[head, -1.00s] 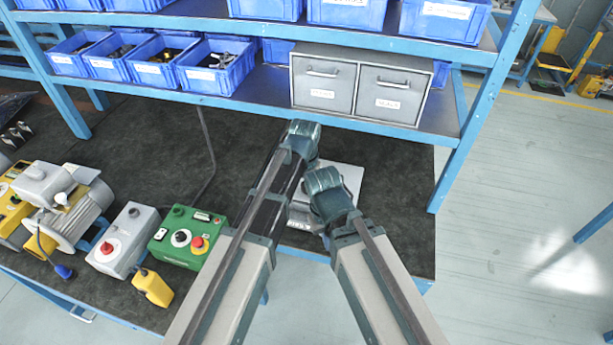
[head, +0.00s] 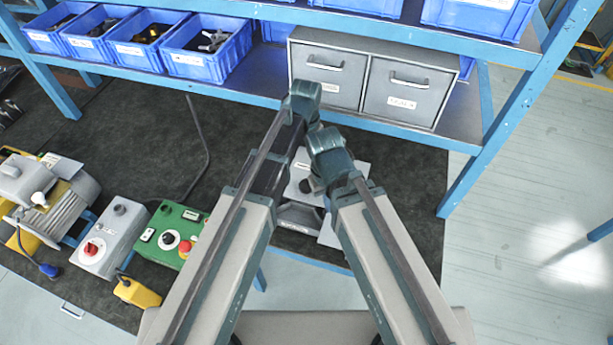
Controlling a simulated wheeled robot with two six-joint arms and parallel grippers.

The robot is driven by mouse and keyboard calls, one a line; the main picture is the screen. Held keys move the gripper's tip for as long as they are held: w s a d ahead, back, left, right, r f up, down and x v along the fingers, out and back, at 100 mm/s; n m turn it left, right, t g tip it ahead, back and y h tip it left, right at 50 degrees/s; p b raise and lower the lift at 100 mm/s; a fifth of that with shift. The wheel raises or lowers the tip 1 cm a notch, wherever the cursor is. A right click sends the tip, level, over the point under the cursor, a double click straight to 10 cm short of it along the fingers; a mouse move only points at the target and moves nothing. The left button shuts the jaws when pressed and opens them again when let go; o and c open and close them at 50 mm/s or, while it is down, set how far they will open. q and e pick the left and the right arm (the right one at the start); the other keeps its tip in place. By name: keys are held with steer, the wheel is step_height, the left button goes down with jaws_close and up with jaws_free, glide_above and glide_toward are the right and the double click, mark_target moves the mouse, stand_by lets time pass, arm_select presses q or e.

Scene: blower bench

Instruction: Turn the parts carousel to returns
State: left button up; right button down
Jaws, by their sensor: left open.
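I cannot make out a parts carousel in the head view. My left arm reaches in over the bench, and its gripper (head: 312,184) is small and mostly hidden between my two forearms, low over a pale grey device. It is open, with nothing seen in it. My right arm reaches in beside it, and its gripper is hidden behind the arm's own links. The pale grey device (head: 327,237) sits on the dark bench mat under both arms, and they cover most of it.
A grey two-drawer cabinet (head: 365,82) and blue bins (head: 205,66) stand on the shelf behind. Bare mat lies right of the arms.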

mark_target(306, 184)
arm_select(q)
steer(key=shift+s+f, duration=0.1)
arm_select(e)
steer(key=shift+s, duration=0.15)
arm_select(q)
step_height(306, 184, down, 14)
steer(key=b, duration=1.4)
arm_select(e)
step_height(306, 184, down, 14)
steer(key=shift+r, duration=0.1)
arm_select(q)
steer(key=shift+r, duration=0.2)
jaws_close()
